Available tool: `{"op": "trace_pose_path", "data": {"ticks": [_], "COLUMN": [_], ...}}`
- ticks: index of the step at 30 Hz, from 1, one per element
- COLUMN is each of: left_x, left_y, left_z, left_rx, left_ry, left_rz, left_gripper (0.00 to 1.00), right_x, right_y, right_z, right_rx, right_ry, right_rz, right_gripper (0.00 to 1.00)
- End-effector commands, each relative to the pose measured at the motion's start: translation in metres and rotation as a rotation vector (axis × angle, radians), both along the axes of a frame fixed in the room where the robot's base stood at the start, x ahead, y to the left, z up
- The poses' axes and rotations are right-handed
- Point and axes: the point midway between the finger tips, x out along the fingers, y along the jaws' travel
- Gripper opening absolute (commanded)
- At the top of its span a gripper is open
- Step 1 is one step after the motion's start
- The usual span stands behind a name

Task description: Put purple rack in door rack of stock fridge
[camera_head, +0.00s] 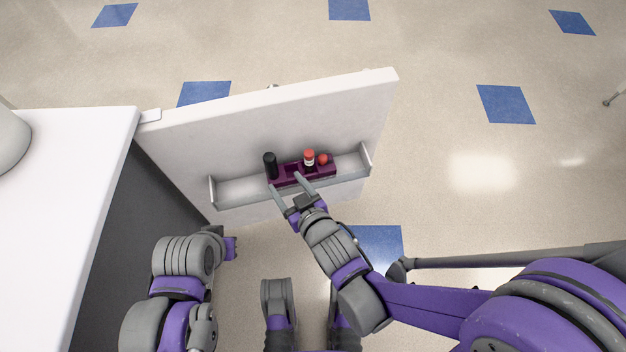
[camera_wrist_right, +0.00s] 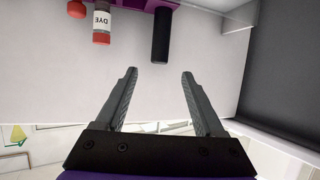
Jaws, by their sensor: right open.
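The purple rack (camera_head: 288,178) sits in the white door rack (camera_head: 238,192) on the inner side of the open fridge door (camera_head: 240,130). It holds a black tube (camera_head: 270,163), a red-capped vial (camera_head: 309,158) and another red-topped item (camera_head: 323,159). My right gripper (camera_head: 285,181) is open, its fingertips at the rack's near side. In the right wrist view, a strip of the purple rack (camera_wrist_right: 145,4) shows at the top edge, and the space between the open fingers (camera_wrist_right: 159,72) is empty. My left arm is at lower left; its gripper fingers do not show.
The white-topped fridge body (camera_head: 65,170) stands at the left, with the door swung out from it. A rounded white object (camera_head: 10,140) rests on top. Open floor with blue tiles (camera_head: 505,104) lies beyond the door and to the right.

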Motion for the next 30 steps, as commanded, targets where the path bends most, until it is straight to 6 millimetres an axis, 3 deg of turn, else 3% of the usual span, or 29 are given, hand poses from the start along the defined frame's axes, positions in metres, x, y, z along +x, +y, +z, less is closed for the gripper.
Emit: {"op": "trace_pose_path", "data": {"ticks": [8,11,14,17,21,25,30], "left_x": [0.0,0.0,0.0,0.0,0.0,0.0,0.0], "left_y": [0.0,0.0,0.0,0.0,0.0,0.0,0.0], "left_z": [0.0,0.0,0.0,0.0,0.0,0.0,0.0], "left_rx": [0.0,0.0,0.0,0.0,0.0,0.0,0.0], "left_ry": [0.0,0.0,0.0,0.0,0.0,0.0,0.0], "left_rz": [0.0,0.0,0.0,0.0,0.0,0.0,0.0], "left_gripper": [0.0,0.0,0.0,0.0,0.0,0.0,0.0], "right_x": [0.001,0.003,0.0,-0.017,-0.058,-0.097,-0.125], "right_y": [-0.007,-0.032,-0.076,-0.126,-0.181,-0.21,-0.224], "right_z": [-0.001,-0.003,-0.006,-0.008,-0.007,-0.003,0.0], "right_rx": [-0.01,-0.041,-0.09,-0.138,-0.176,-0.189,-0.189], "right_ry": [0.016,0.077,0.189,0.333,0.529,0.671,0.765], "right_rz": [-0.015,-0.065,-0.151,-0.248,-0.36,-0.426,-0.463], "right_gripper": [0.7,0.7,0.7,0.7,0.7,0.7,0.7]}}
